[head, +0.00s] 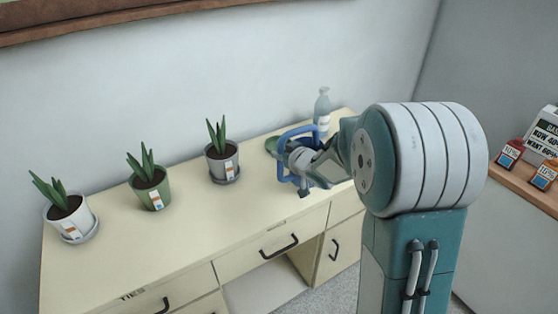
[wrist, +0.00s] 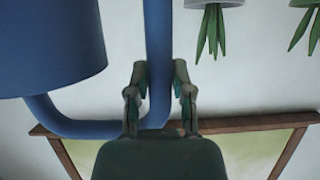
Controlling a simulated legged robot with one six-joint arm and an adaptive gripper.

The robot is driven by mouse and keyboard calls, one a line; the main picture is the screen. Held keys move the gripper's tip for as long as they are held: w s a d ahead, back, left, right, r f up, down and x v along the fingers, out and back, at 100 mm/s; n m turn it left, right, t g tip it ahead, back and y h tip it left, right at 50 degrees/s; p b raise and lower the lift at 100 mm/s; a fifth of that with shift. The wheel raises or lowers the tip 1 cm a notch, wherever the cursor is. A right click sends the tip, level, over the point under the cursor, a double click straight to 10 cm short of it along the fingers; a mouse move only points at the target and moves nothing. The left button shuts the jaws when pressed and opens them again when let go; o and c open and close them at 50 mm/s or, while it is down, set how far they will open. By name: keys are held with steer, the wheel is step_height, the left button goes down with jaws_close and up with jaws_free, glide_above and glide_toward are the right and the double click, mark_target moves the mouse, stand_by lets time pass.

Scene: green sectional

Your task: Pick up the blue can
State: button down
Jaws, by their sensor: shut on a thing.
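The blue can (head: 281,143) is at the right part of the cream desk, mostly hidden behind my gripper and arm in the head view. Its blue loop shows around my gripper (head: 297,160). The wrist view appears upside down and shows the can's wide blue body (wrist: 50,45) at upper left, with a curved blue handle running from it. The upright part of the handle passes between the two fingers of my gripper (wrist: 158,78), which is shut on it. I cannot tell whether the can's base touches the desk.
The cream desk (head: 190,230) carries a white pot (head: 70,222), a green pot (head: 151,188) and a grey pot (head: 222,165), each with a plant. A pale bottle (head: 322,112) stands behind the can.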

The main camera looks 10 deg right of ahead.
mark_target(282, 146)
steer(key=s+r, duration=0.1)
steer(key=r, duration=0.1)
steer(key=s+r, duration=0.1)
steer(key=shift+s+d+r, duration=0.3)
steer(key=shift+d+r, duration=0.05)
steer(key=shift+r, duration=0.05)
steer(key=v, duration=1)
steer(key=shift+s+a, duration=0.15)
steer(key=shift+a, duration=0.1)
